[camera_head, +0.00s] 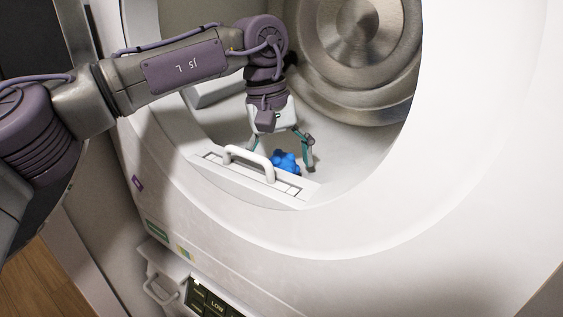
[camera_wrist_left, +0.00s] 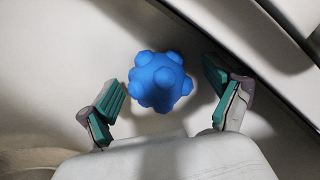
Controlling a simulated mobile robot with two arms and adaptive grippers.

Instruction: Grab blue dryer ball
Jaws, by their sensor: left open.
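The blue dryer ball (camera_head: 285,162) is a knobbly ball inside the dryer drum, just behind the white handle at the opening's lower edge. In the left wrist view the ball (camera_wrist_left: 160,82) lies on the pale surface, between and slightly beyond my fingertips. My left gripper (camera_head: 281,160) reaches down into the drum over the ball. In the wrist view its teal-padded fingers (camera_wrist_left: 168,103) are spread wide, with a gap on each side of the ball. The handle hides part of the left finger in the head view. My right gripper is not in view.
The white handle (camera_head: 250,160) and vented lint panel (camera_head: 290,188) sit at the front lip of the round opening. The drum's metal back (camera_head: 365,40) is behind. A control panel (camera_head: 210,300) is below. The drum floor right of the gripper is clear.

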